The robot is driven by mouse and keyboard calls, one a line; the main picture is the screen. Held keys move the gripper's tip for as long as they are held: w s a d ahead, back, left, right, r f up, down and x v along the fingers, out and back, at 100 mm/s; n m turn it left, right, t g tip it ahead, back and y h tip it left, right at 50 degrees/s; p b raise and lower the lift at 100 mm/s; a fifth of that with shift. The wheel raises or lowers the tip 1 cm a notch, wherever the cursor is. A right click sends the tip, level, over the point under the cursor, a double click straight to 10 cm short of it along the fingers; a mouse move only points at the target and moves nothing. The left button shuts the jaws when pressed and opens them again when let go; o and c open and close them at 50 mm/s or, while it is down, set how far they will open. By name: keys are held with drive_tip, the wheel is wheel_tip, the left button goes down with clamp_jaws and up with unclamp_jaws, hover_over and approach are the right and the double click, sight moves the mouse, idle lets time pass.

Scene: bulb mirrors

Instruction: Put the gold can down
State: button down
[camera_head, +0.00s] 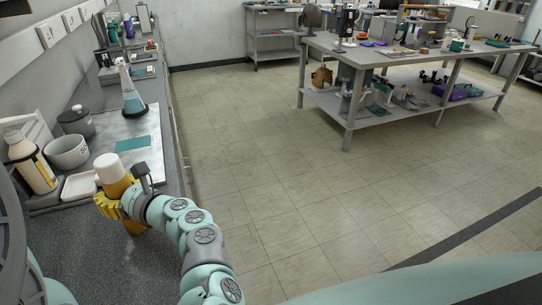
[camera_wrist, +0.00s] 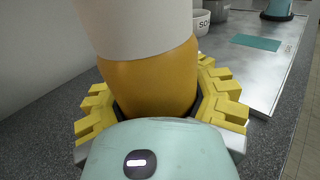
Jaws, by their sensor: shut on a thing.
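The gold can (camera_head: 119,184) has a white upper part and stands upright in my gripper (camera_head: 118,205). My gripper's yellow fingers are shut around its gold body, which fills the middle of the wrist view (camera_wrist: 152,82). The can is over the dark counter (camera_head: 85,250) at the left. I cannot tell whether its base touches the counter.
Behind the can are a white tray (camera_head: 80,187), a white bowl (camera_head: 66,154), a dark lidded pot (camera_head: 75,121) and a cream bottle (camera_head: 30,165). A teal mat (camera_head: 133,145) and a cone (camera_head: 132,95) are farther back. The near counter looks clear.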

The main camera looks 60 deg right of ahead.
drive_tip(key=shift+f, duration=0.15)
drive_tip(key=shift+c, duration=1.6)
unclamp_jaws()
drive_tip(key=shift+r+p, duration=0.3)
drive_tip(key=shift+r, duration=0.05)
drive_tip(key=s+d+b, duration=0.2)
drive_tip(key=s+b, duration=0.1)
drive_tip(key=s, duration=0.9)
drive_tip(key=shift+d+f, duration=0.15)
drive_tip(key=shift+d, duration=0.05)
